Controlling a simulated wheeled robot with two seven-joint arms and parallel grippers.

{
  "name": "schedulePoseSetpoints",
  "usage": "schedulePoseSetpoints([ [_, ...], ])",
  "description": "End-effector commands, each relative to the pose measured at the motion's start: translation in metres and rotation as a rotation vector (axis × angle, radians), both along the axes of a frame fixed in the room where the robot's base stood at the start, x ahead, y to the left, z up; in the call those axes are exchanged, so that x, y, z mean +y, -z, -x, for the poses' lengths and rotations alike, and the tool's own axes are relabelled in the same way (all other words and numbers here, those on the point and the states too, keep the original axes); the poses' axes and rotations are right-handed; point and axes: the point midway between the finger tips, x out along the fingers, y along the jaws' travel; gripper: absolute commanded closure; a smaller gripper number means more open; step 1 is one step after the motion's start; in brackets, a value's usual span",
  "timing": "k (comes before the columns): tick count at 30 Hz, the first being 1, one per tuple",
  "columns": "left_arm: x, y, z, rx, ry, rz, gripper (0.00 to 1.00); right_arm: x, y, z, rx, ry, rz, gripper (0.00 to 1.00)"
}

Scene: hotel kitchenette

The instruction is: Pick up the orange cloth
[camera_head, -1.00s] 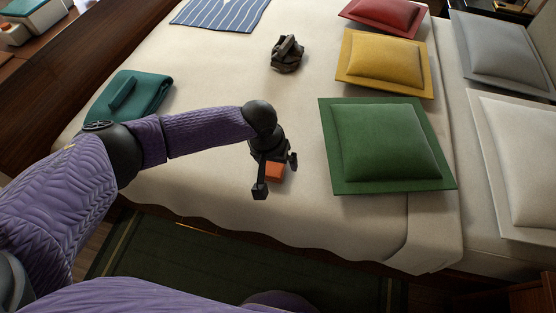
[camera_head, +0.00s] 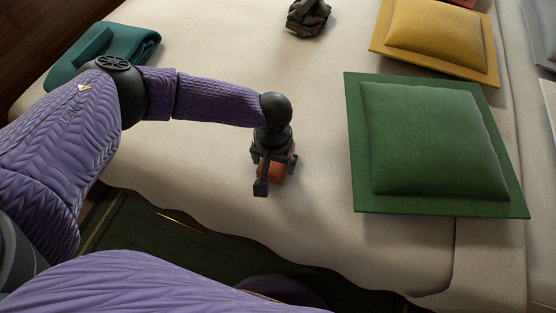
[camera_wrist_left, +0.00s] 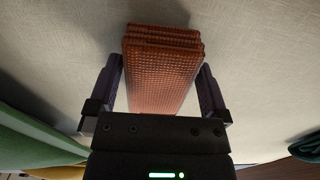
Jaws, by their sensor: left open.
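The orange cloth (camera_head: 274,173) is a small folded stack lying on the cream bed cover. My left gripper (camera_head: 275,180) is over it in the head view, and the gripper hides part of the cloth. In the left wrist view the cloth (camera_wrist_left: 161,65) is a thick, layered, woven block between the two fingers of my left gripper (camera_wrist_left: 162,82). The fingers are open, one on each side, close to the cloth's sides. I cannot tell whether they touch it. My right gripper is not in view.
A green cushion (camera_head: 430,140) lies right of the gripper, with a yellow cushion (camera_head: 435,35) behind it. A dark crumpled object (camera_head: 308,17) is at the back. A folded teal cloth (camera_head: 105,50) lies at the left. The bed's front edge is close.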

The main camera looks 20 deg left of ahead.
Motion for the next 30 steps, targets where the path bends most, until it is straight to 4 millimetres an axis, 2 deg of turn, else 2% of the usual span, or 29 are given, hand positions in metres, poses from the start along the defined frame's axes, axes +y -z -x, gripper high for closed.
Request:
schedulePoseSetpoints([
  [7, 0.000, 0.001, 0.000, -0.002, 0.000, 0.000, 0.02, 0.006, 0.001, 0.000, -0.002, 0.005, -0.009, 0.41],
  [15, 0.000, 0.001, 0.000, -0.002, 0.000, 0.000, 0.59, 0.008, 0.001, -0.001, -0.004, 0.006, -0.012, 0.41],
  [17, 0.000, 0.001, 0.000, -0.002, 0.000, 0.000, 0.70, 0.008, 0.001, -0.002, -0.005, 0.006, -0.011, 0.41],
  [23, 0.000, -0.001, 0.000, -0.002, 0.000, 0.000, 0.70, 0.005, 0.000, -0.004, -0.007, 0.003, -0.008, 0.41],
  [26, 0.000, -0.020, -0.001, -0.006, 0.000, 0.003, 0.70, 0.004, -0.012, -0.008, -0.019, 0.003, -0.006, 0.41],
  [30, 0.000, -0.063, -0.001, -0.010, -0.001, 0.002, 0.70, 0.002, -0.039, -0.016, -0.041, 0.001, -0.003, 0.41],
])
